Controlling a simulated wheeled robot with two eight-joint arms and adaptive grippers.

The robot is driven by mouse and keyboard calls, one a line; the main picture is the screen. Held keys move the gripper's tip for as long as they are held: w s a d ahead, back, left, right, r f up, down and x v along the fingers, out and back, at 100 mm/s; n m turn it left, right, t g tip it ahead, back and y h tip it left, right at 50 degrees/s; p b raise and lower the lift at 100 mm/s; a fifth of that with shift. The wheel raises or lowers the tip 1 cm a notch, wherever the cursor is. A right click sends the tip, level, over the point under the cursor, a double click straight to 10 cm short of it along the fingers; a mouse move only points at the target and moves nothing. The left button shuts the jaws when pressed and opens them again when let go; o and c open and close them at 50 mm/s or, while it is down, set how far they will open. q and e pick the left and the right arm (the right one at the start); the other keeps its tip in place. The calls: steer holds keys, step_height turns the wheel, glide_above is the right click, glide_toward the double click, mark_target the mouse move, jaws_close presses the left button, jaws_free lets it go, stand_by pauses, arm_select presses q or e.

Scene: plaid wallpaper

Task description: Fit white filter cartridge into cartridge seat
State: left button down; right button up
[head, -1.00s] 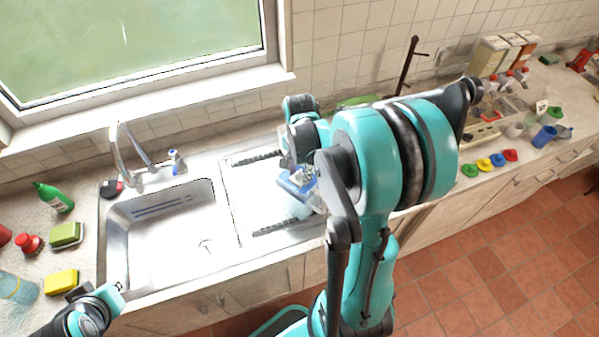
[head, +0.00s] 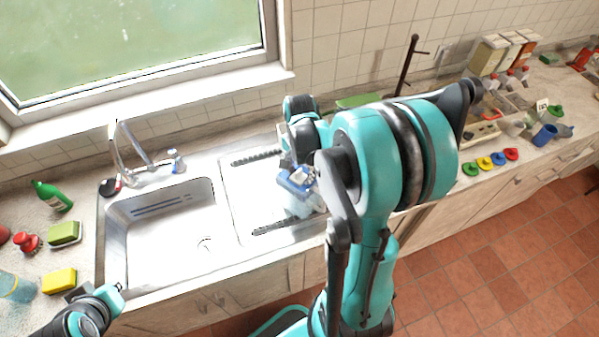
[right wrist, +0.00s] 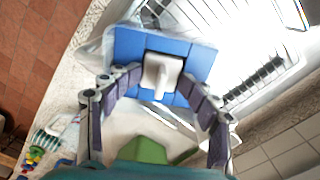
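A clear pitcher-like vessel (head: 298,206) with a blue top (head: 288,181) stands on the drainboard right of the sink. In the right wrist view the blue top (right wrist: 130,50) has a dark-edged opening at its middle, the seat. The white filter cartridge (right wrist: 161,72) shows in or over this opening; how deep it sits I cannot tell. My right gripper (right wrist: 161,80) comes over the top, its fingertips closed in on both sides of the cartridge. In the head view my right arm hides most of this. My left gripper (head: 117,289) is by the counter's front left, its fingers unclear.
The steel sink (head: 165,235) and tap (head: 130,150) lie to the left. A yellow sponge (head: 59,281), a green sponge (head: 64,233) and a green bottle (head: 52,196) stand on the left counter. Small coloured items and a blue cup (head: 544,136) are on the right counter.

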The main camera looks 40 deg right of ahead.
mark_target(299, 170)
steer(key=shift+r+p, duration=0.55)
step_height(299, 170, up, 12)
steer(key=p, duration=0.2)
steer(key=s+a+n+t, duration=0.2)
steer(key=a+n+t, duration=0.1)
steer(key=a+n, duration=0.4)
steer(key=s+a+n+t, duration=0.3)
steer(key=a+n+t, duration=0.1)
steer(key=a+n, duration=0.4)
steer(key=shift+a+r+n, duration=0.3)
steer(key=shift+a+r, duration=0.05)
steer(key=shift+a, duration=0.55)
steer(key=shift+s, duration=0.1)
step_height(299, 170, down, 19)
steer(key=b, duration=1.9)
steer(key=shift+r, duration=0.15)
